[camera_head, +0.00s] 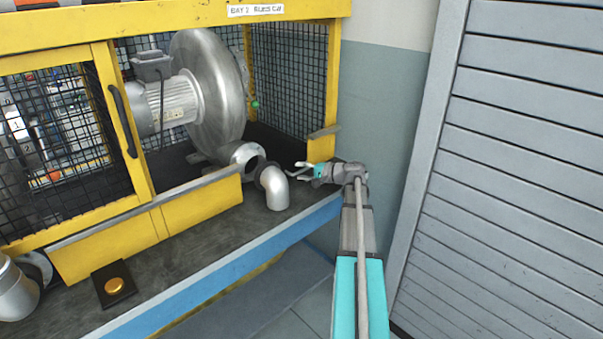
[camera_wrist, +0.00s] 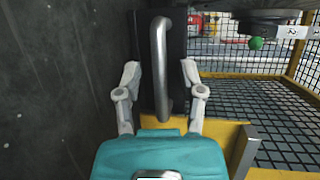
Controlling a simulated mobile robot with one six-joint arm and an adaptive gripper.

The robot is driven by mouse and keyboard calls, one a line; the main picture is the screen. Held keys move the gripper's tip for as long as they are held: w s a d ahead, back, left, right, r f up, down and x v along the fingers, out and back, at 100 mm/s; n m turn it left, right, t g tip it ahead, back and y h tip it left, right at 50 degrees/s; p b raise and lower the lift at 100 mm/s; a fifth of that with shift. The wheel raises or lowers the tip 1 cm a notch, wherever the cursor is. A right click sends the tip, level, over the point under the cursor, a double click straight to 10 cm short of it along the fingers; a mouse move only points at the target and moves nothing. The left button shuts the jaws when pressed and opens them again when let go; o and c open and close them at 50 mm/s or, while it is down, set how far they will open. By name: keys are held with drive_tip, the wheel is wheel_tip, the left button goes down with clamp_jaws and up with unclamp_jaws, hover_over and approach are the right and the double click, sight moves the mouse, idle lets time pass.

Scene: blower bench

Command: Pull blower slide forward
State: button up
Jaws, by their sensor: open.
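The blower (camera_head: 207,90), a silver snail-shaped housing with a ribbed motor, stands inside the yellow mesh cage. In the wrist view, an upright metal bar handle (camera_wrist: 160,62) stands in front of a dark plate (camera_wrist: 177,70), probably the slide's front. My gripper (camera_head: 293,170) is at the cage's right front opening, just right of the outlet elbow. In the wrist view, my gripper's fingers (camera_wrist: 160,75) are open, one on each side of the bar, with gaps visible on both sides. The bar's lower end is close above my teal palm. The handle cannot be made out in the head view.
A grey pipe elbow (camera_head: 274,188) stands close left of my gripper. The yellow cage post (camera_head: 331,90) and low front panel (camera_head: 203,210) are nearby. A grey slatted shutter (camera_head: 510,170) rises at right.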

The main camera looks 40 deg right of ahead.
drive_tip(key=shift+c, duration=0.3)
clamp_jaws()
drive_tip(key=s, duration=0.6)
drive_tip(key=shift+s+d, duration=0.15)
drive_tip(key=shift+s, duration=0.15)
drive_tip(key=shift+c, duration=0.8)
unclamp_jaws()
drive_tip(key=shift+w+f, duration=0.1)
drive_tip(key=shift+w, duration=0.05)
drive_tip(key=shift+o, duration=1.1)
